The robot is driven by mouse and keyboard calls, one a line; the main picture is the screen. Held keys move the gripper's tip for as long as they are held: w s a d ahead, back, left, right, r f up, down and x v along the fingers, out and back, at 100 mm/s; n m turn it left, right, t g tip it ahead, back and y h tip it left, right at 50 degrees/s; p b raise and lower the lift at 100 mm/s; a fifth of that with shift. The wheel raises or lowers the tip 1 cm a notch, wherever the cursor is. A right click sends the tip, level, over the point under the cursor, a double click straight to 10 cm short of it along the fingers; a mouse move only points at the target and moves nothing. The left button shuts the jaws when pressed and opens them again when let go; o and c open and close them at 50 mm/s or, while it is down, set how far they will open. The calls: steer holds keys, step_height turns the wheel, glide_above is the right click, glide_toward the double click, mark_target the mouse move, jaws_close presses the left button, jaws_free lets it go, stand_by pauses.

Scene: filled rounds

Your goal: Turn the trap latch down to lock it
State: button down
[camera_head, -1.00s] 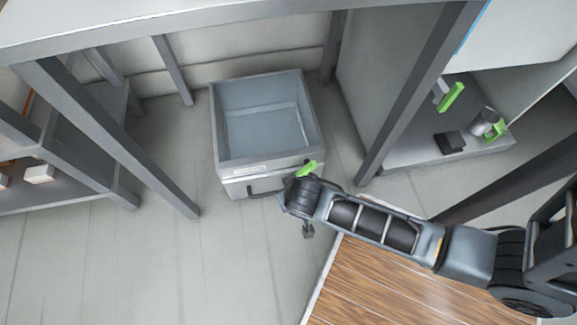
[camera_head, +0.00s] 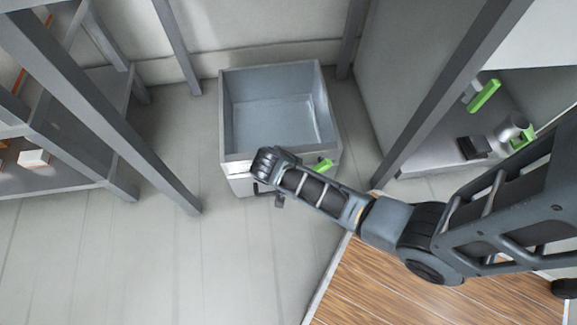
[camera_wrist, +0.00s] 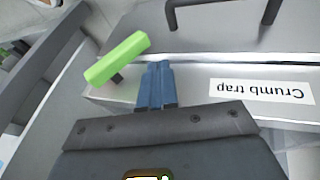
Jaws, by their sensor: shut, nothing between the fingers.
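The crumb trap is a grey open-topped bin (camera_head: 229,170) on the floor; its front with a white "Crumb trap" label (camera_wrist: 262,90) shows upside down in the wrist view. Its latch is a bright green bar (camera_head: 323,165) at the front's right end. In the wrist view the latch (camera_wrist: 117,60) lies slanted, left of my fingertips. My gripper (camera_wrist: 160,75) is shut and empty, its blue fingers together close beside the latch's end; I cannot tell whether they touch.
A dark handle (camera_wrist: 265,12) sticks out from the trap's front. Grey frame posts (camera_head: 425,95) stand on both sides. A shelf at right holds another green bar (camera_head: 484,95) and a dark block (camera_head: 474,147). Floor at left front is clear.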

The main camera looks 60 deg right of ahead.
mark_target(317, 166)
steer(key=shift+s+d+f+b, duration=0.35)
steer(key=shift+s+d+f, duration=0.35)
steer(key=shift+f, duration=0.25)
steer(key=shift+s+d+f+b, duration=0.3)
steer(key=shift+s+d+f, duration=0.4)
steer(key=shift+f, duration=0.25)
steer(key=shift+f+g+h+b, duration=0.3)
steer(key=shift+f+g+b, duration=0.05)
steer(key=shift+g+b, duration=0.05)
steer(key=g+h+b, duration=0.1)
steer(key=f+g+h+b, duration=0.1)
steer(key=f+n+g+h+b, duration=0.1)
steer(key=b, duration=0.1)
steer(key=shift+s+d+f+g, duration=0.25)
steer(key=shift+s+d+g, duration=0.05)
steer(key=shift+s, duration=0.05)
steer(key=shift+s+d+f, duration=0.1)
steer(key=shift+s+d, duration=0.05)
steer(key=shift+s, duration=0.05)
